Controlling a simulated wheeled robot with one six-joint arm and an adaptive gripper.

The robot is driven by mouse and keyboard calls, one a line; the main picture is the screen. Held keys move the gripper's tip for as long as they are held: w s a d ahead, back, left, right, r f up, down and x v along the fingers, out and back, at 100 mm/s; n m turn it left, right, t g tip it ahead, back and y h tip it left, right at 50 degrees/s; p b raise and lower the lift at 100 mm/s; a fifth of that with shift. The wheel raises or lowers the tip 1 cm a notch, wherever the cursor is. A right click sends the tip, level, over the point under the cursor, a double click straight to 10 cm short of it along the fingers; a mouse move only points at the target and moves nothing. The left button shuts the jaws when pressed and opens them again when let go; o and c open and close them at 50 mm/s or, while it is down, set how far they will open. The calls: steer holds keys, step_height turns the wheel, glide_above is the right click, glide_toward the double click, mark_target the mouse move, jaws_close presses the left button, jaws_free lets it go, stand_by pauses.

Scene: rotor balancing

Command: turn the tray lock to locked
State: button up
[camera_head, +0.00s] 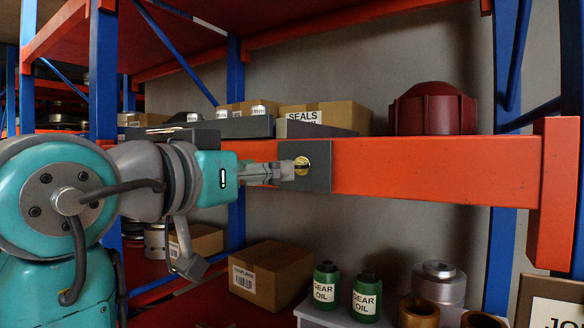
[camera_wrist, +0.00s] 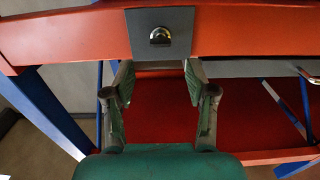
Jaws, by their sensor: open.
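The orange beam (camera_head: 430,170) runs across the shelf. Above it stand a SEALS box (camera_head: 335,115) and a dark red housing (camera_head: 433,110). Below are a cardboard box (camera_head: 270,274), gear oil bottles (camera_head: 366,297) and metal parts. Blue posts (camera_head: 236,85) flank the bay.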

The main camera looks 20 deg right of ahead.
mark_target(296, 167)
steer(key=x, duration=0.7)
steer(key=shift+w+d, duration=0.2)
jaws_close()
